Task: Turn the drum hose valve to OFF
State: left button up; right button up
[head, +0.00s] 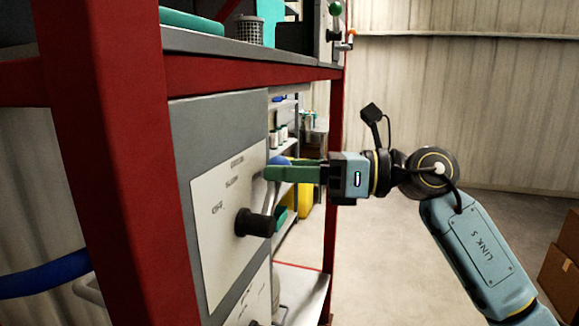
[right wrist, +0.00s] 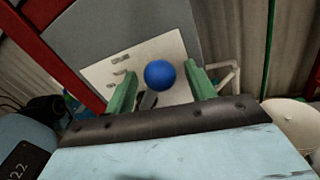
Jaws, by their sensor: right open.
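The valve is on a pale label plate (head: 222,225) fixed to a grey cabinet face. It has a black hub (head: 255,223) and a grey lever ending in a blue ball knob (head: 281,160). The lever points up and right, away from the OFF mark at the plate's left; SLOW is printed higher. My right gripper (head: 278,170) has its green fingers at the blue ball. In the right wrist view, the ball (right wrist: 159,74) sits between the two open fingers (right wrist: 160,88), with gaps visible on both sides. My left gripper is not in view.
A red frame post (head: 115,150) stands left of the panel, and another red post (head: 332,190) stands behind it. A blue hose (head: 45,273) runs at the far left. Shelves with bottles (head: 283,132) are behind. Cardboard boxes (head: 560,262) stand at right; floor between is clear.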

jog(key=shift+c, duration=0.3)
grip_shut()
